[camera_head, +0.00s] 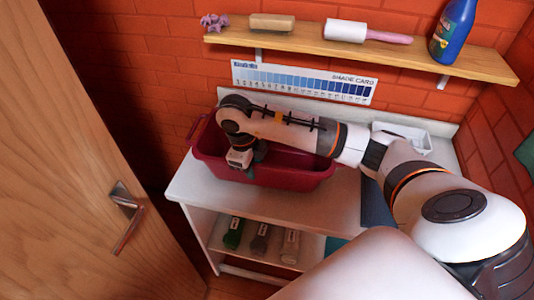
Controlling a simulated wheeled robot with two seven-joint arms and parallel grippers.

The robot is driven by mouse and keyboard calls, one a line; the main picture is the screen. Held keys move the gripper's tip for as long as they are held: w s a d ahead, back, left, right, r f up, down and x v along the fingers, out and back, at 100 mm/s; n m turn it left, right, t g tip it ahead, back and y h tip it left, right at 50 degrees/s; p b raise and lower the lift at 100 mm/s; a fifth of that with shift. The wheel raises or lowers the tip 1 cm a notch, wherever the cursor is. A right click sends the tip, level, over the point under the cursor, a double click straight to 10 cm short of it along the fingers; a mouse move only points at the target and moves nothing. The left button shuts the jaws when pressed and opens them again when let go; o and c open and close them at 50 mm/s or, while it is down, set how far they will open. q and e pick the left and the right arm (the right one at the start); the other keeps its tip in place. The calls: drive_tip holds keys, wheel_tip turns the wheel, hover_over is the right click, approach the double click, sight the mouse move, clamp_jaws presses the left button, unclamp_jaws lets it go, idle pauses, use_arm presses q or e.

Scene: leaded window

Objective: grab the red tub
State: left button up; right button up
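The dark red tub (290,179) stands on the white counter (195,186) against the brick wall. My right arm reaches in from the right and crosses above the tub. My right gripper (245,168) points down at the tub's left part, over or just inside its near wall. The fingers are small and dark against the tub, so I cannot tell whether they are apart or touch it. The arm hides part of the tub's opening and its far rim. My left gripper is not in view.
A wooden shelf (360,47) above holds a blue bottle (453,30), a lint roller (345,31), a block (272,22) and a purple object (214,22). A white tray (408,137) sits right of the tub. Bottles (261,238) stand below. A wooden door (75,170) stands left.

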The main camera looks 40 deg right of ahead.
clamp_jaws()
drive_tip(key=shift+a, duration=0.1)
idle(1.2)
